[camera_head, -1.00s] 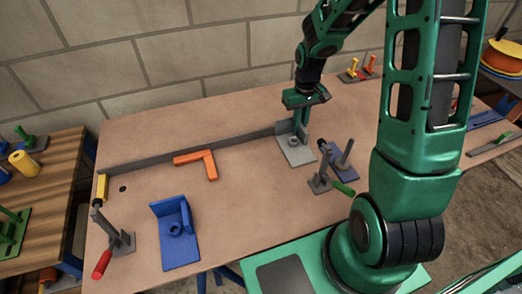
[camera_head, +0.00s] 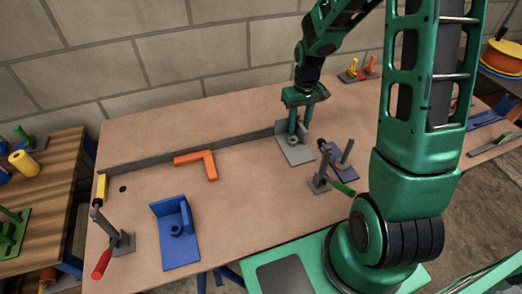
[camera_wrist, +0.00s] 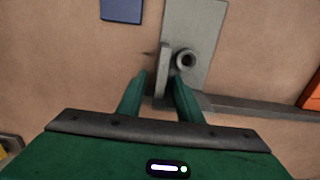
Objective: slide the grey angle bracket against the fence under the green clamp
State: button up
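The grey angle bracket (camera_head: 296,156) lies on its base plate on the bench, with an upright wall and a round boss, at the right end of the grey fence (camera_head: 215,144). In the wrist view its upright wall (camera_wrist: 163,72) stands between my fingers. My gripper (camera_head: 298,128) is open and points down over the bracket's rear; in the wrist view the fingertips (camera_wrist: 161,77) show gaps beside the wall. The green-handled clamp (camera_head: 322,176) stands to the right and nearer me, handle low. Whether the bracket touches the fence I cannot tell.
An orange L-shaped piece (camera_head: 211,165) lies by the fence. A blue bracket (camera_head: 181,245) and a red-handled clamp (camera_head: 117,241) stand at the left. A blue base with a post (camera_head: 343,166) is beside the green clamp.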

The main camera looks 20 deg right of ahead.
jog(key=shift+r, duration=3.9)
jog(key=shift+s+d+r, duration=0.1)
jog(key=shift+s+r, duration=0.05)
jog(key=s+d+r+m, duration=0.2)
jog(key=s+r, duration=0.1)
jog(key=s, duration=0.6)
jog(key=s+d+r+m, duration=0.1)
jog(key=s+r+m, duration=0.1)
jog(key=s, duration=0.7)
jog(key=s+d+r+m, duration=0.2)
jog(key=s+r, duration=0.2)
jog(key=s, duration=0.6)
jog(key=shift+d, duration=0.3)
jog(key=shift+s+r, duration=0.1)
